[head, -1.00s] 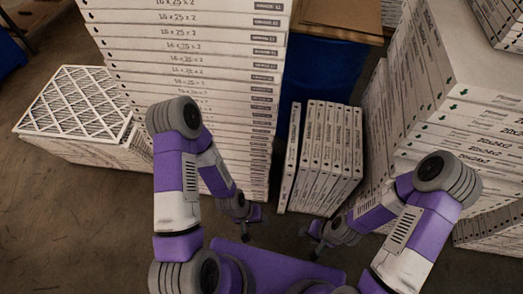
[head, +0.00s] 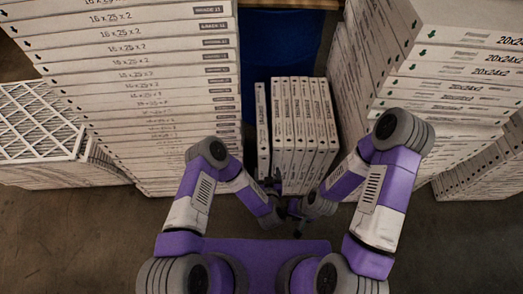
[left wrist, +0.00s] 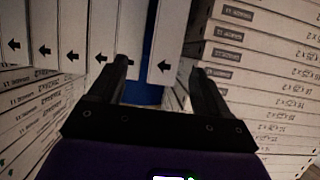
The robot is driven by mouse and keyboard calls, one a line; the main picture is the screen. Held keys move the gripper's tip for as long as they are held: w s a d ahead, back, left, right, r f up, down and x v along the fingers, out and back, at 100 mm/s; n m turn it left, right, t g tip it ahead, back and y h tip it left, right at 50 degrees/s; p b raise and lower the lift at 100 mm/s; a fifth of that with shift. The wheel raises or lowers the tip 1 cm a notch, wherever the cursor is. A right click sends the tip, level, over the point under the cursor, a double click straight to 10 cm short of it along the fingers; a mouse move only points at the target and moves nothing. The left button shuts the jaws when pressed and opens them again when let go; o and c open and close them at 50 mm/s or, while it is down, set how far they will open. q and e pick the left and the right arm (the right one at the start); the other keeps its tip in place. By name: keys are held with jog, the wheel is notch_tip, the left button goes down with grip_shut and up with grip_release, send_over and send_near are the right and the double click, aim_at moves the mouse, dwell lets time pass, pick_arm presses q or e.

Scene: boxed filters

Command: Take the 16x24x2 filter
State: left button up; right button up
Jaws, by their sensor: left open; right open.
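A short row of thin white boxed filters (head: 303,125) stands upright on the floor between two tall stacks; its labels are too small to read. The leftmost upright box (head: 262,130) stands slightly apart from the row. My left gripper (head: 271,184) is open in front of the low part of this box. In the left wrist view, its fingers (left wrist: 162,68) are spread on either side of one upright box (left wrist: 166,40); contact cannot be told. My right gripper (head: 299,214) is open, empty and lower, in front of the row. No 16x24x2 label is legible.
A tall stack marked 16x25x2 (head: 150,75) stands close on the left. A stack marked 20x24x2 (head: 455,75) stands on the right. A blue container (head: 280,50) is behind the row. A lattice-faced filter (head: 40,120) lies far left. Floor in front is open.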

aim_at(264, 160)
pick_arm(q)
jog(key=b+x, duration=0.1)
jog(key=x, duration=0.1)
jog(key=b+x, duration=0.1)
jog(key=x, duration=0.1)
jog(key=a+b+x, duration=0.1)
jog(key=x, duration=0.1)
jog(key=shift+w+r, duration=0.15)
jog(key=shift+w, duration=0.5)
jog(key=shift+c, duration=0.4)
grip_shut()
